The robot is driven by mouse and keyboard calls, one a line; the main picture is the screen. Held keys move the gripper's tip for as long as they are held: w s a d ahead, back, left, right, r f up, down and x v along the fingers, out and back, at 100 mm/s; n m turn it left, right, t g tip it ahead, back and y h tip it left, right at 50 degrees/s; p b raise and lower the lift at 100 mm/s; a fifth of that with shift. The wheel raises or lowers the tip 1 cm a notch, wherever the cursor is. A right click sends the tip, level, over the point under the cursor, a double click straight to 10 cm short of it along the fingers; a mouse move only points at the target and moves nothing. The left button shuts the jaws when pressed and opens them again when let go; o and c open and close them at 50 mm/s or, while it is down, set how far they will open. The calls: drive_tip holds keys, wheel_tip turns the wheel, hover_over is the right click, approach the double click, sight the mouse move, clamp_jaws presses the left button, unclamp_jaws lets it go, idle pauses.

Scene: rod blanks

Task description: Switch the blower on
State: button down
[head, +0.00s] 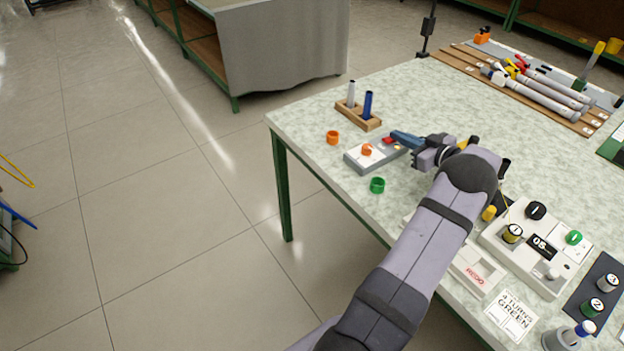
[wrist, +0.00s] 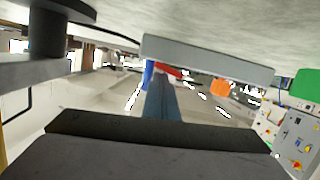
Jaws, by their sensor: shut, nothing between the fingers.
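A grey switch box (head: 372,153) lies on the table, with a red switch (head: 388,140) at its far right end and an orange knob or cap (head: 367,149) on its top. No label on it is readable, so I cannot tell for sure that it is the blower's. My gripper (head: 395,136) is shut and empty, its blue fingers pointing left beside the red switch. In the wrist view the fingers reach toward the red switch (wrist: 170,73) under the grey box edge (wrist: 205,60). I cannot tell whether they touch it, nor the switch's position.
A wooden stand (head: 358,115) with a white and a blue rod is behind the box. An orange ring (head: 333,138) and a green ring (head: 377,185) lie nearby. A control panel (head: 536,245) with knobs is at right. Rods lie on a wooden rack (head: 530,90) at the back.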

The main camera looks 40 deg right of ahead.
drive_tip(key=shift+a+f+n+h+b, duration=0.25)
drive_tip(key=shift+f+n+b, duration=0.3)
drive_tip(key=shift+b, duration=0.5)
drive_tip(key=r, duration=0.5)
drive_tip(key=shift+a, duration=0.4)
drive_tip(key=v, duration=1)
drive_tip(key=w+a+r+m+h, duration=0.1)
drive_tip(key=w+a+r+h, duration=0.15)
drive_tip(key=w, duration=0.85)
drive_tip(key=w+a+f+m+g, duration=0.1)
drive_tip(key=w+a, duration=0.1)
drive_tip(key=a, duration=0.3)
drive_tip(key=w+a+f+m+g+h, duration=0.1)
drive_tip(key=w+a+f+g, duration=0.1)
drive_tip(key=a, duration=0.3)
drive_tip(key=w+a+f+m+g+h, duration=0.1)
drive_tip(key=w+a+f+g, duration=0.1)
drive_tip(key=a, duration=0.3)
drive_tip(key=shift+w+f, duration=0.15)
drive_tip(key=shift+f, duration=0.05)
drive_tip(key=s+a+f+g, duration=0.1)
drive_tip(key=s+a+f, duration=0.1)
drive_tip(key=a, duration=0.4)
drive_tip(key=s+a+f+g+y, duration=0.1)
drive_tip(key=s+a+f+g, duration=0.1)
drive_tip(key=a, duration=0.3)
drive_tip(key=shift+s+a+f+g, duration=0.3)
drive_tip(key=shift+s+a+f, duration=0.1)
drive_tip(key=shift+f, duration=0.3)
